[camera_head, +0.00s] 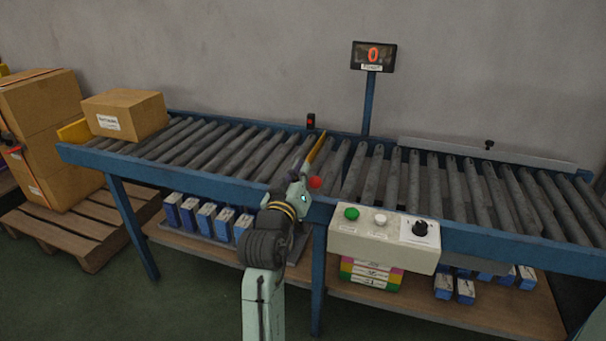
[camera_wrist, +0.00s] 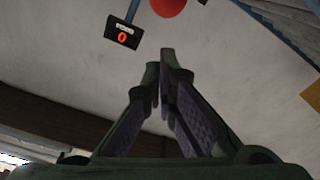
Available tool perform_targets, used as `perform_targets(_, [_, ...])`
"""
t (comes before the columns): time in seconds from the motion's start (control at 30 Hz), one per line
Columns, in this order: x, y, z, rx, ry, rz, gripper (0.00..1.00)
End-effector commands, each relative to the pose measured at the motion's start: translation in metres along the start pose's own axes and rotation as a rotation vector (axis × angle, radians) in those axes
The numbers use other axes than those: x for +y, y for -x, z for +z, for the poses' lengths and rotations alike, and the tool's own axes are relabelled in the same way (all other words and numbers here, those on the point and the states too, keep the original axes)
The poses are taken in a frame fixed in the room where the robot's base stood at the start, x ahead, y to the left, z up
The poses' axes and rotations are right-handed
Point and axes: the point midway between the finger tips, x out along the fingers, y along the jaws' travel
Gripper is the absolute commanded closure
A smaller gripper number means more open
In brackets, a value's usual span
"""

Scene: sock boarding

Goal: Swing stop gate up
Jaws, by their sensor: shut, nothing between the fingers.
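The stop gate (camera_head: 319,150) is a yellow and dark bar running across the rollers near the middle of the conveyor. A red ball knob (camera_head: 315,182) sits at its near end, by the front rail. My gripper (camera_head: 303,179) is at the front rail, just left of the knob in the head view; contact cannot be told. In the wrist view the fingers (camera_wrist: 161,66) are closed together and empty. The red knob (camera_wrist: 168,6) shows beyond the fingertips, apart from them in the picture and cut by the top edge.
A cardboard box (camera_head: 125,115) sits on the conveyor's left end. A control panel (camera_head: 384,238) with green and white buttons and a black dial is on the front rail, right of my gripper. A display (camera_head: 373,56) on a post reads 0. The rollers around the gate are clear.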

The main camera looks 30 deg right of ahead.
Motion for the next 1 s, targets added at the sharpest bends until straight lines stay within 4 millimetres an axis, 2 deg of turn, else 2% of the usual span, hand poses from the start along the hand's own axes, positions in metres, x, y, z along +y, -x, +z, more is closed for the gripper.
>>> perform_targets(0.03, [0.005, -0.003, -0.015, 0.001, -0.001, 0.0, 1.0])
perform_targets(0.07, [0.006, -0.005, -0.02, 0.002, -0.001, 0.0, 1.0])
perform_targets(0.1, [0.001, 0.008, -0.009, 0.001, 0.0, -0.001, 1.0])
perform_targets(0.3, [0.001, 0.057, -0.008, 0.003, 0.0, -0.002, 1.0])
perform_targets(0.5, [0.002, 0.086, -0.01, 0.002, -0.001, -0.001, 1.0])
perform_targets(0.7, [0.003, 0.096, -0.01, 0.0, 0.0, -0.001, 1.0])
perform_targets(1.0, [0.003, 0.097, -0.011, 0.001, -0.001, 0.0, 1.0])
